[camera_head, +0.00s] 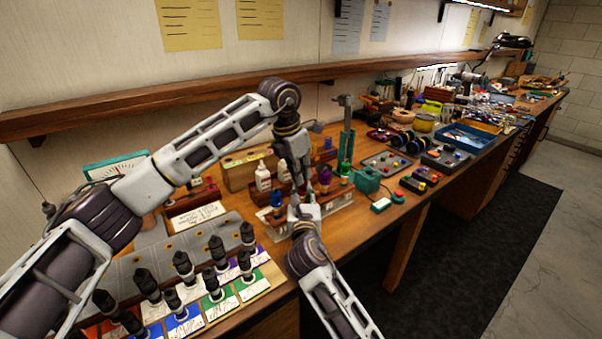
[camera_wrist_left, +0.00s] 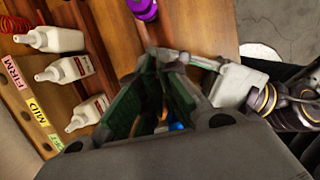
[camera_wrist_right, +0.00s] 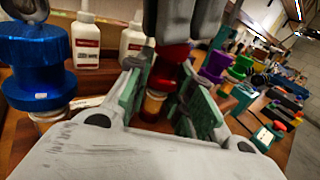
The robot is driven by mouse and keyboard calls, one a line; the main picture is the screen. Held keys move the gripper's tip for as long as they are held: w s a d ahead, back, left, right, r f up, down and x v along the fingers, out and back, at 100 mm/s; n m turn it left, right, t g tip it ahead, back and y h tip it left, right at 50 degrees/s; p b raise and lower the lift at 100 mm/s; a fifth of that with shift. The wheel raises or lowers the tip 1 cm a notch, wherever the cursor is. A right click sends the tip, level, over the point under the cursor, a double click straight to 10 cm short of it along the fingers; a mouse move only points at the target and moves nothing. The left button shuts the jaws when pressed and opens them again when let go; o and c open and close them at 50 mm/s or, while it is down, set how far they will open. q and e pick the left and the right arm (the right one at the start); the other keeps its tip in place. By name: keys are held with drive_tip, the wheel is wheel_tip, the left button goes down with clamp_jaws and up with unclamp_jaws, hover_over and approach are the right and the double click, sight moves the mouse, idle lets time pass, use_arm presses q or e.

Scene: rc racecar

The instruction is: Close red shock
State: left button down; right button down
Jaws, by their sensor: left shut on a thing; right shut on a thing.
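The red shock shows in the right wrist view, with a red cap (camera_wrist_right: 170,54) above an amber body (camera_wrist_right: 153,104). My right gripper (camera_wrist_right: 165,95) is shut around the body from the front. My left gripper (camera_head: 300,184) comes down from above; its grey fingers also show at the top of the right wrist view, on the cap. The left gripper's grip is mostly hidden in its own view (camera_wrist_left: 160,95). In the head view the two grippers meet and hide the shock; my right gripper (camera_head: 303,210) is the lower. I cannot tell whether cap and body are fully joined.
A blue shock (camera_wrist_right: 38,65) stands left of the grippers and a purple one (camera_wrist_right: 216,66) right. White bottles (camera_head: 263,177) and a labelled wooden box (camera_head: 243,168) stand behind. Several black-topped parts (camera_head: 183,264) stand on coloured cards at front left. A teal device (camera_head: 367,180) stands at right.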

use_arm(q)
drive_tip(key=m+g, duration=0.1)
drive_tip(key=m, duration=0.3)
drive_tip(key=shift+w, duration=0.1)
drive_tip(key=m+g, duration=0.1)
drive_tip(key=m, duration=0.3)
drive_tip(key=shift+m+h, duration=0.3)
drive_tip(key=m+g, duration=0.1)
drive_tip(key=m, duration=0.3)
drive_tip(key=shift+w, duration=0.15)
drive_tip(key=m+g+y, duration=0.1)
drive_tip(key=m, duration=0.3)
drive_tip(key=m+y, duration=0.1)
drive_tip(key=m, duration=0.3)
drive_tip(key=shift+w+d+m+g, duration=0.1)
drive_tip(key=shift+m+g, duration=0.2)
drive_tip(key=shift+m, duration=0.1)
drive_tip(key=m+y, duration=0.1)
drive_tip(key=m, duration=0.2)
drive_tip(key=shift+m, duration=0.3)
drive_tip(key=m+y, duration=0.1)
drive_tip(key=m, duration=0.2)
drive_tip(key=shift+m, duration=0.4)
drive_tip(key=shift+m+y, duration=0.4)
drive_tip(key=shift+m, duration=1.3)
